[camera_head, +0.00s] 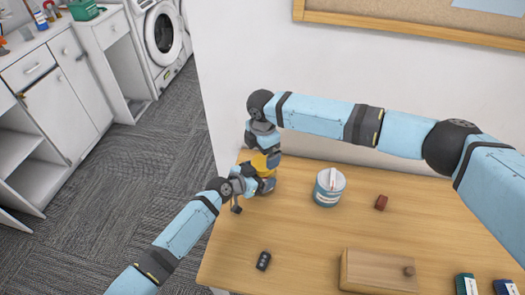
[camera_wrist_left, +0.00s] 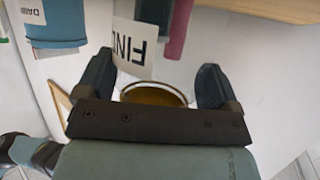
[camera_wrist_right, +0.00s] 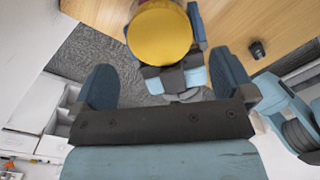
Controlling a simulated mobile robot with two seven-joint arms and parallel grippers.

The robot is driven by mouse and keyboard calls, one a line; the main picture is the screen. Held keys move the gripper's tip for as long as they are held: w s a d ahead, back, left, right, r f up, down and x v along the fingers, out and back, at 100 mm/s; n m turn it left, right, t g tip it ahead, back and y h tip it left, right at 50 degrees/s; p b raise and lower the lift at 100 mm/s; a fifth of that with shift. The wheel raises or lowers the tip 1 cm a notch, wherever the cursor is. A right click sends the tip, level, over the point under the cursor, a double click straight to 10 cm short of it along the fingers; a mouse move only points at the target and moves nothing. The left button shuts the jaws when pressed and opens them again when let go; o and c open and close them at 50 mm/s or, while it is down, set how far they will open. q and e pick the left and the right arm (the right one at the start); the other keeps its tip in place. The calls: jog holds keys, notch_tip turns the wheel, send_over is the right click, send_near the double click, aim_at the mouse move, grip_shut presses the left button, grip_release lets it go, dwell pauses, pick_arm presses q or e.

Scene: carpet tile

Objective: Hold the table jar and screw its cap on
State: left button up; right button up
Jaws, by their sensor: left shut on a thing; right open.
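A yellow jar with its round yellow top (camera_wrist_right: 160,35) faces my right wrist camera; in the head view the yellow (camera_head: 260,161) shows at the table's left end, between my two grippers. My left gripper (camera_head: 265,184) is shut on the jar from below in that view. My right gripper (camera_wrist_right: 166,85) is open just above, with the yellow top beyond its fingertips and no contact visible. In the left wrist view a brownish round surface with a pale rim (camera_wrist_left: 154,95) lies between the left fingers. The seam between cap and jar is hidden.
Two small packs lie at the lower right. A white wall (camera_head: 300,65) rises behind.

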aim_at(263, 162)
jog(key=shift+s+a+r+n, duration=0.1)
jog(key=shift+a+r+n, duration=0.25)
jog(key=shift+n, duration=0.35)
jog(key=shift+r+n, duration=0.45)
jog(key=shift+n, duration=0.15)
jog(key=shift+w+d+r+n, duration=0.2)
jog(key=shift+d+r+n, duration=0.3)
jog(key=shift+r+n, duration=0.4)
jog(key=shift+f, duration=0.15)
jog(key=shift+f, duration=4)
jog(key=c, duration=0.9)
jog(key=shift+c, duration=0.2)
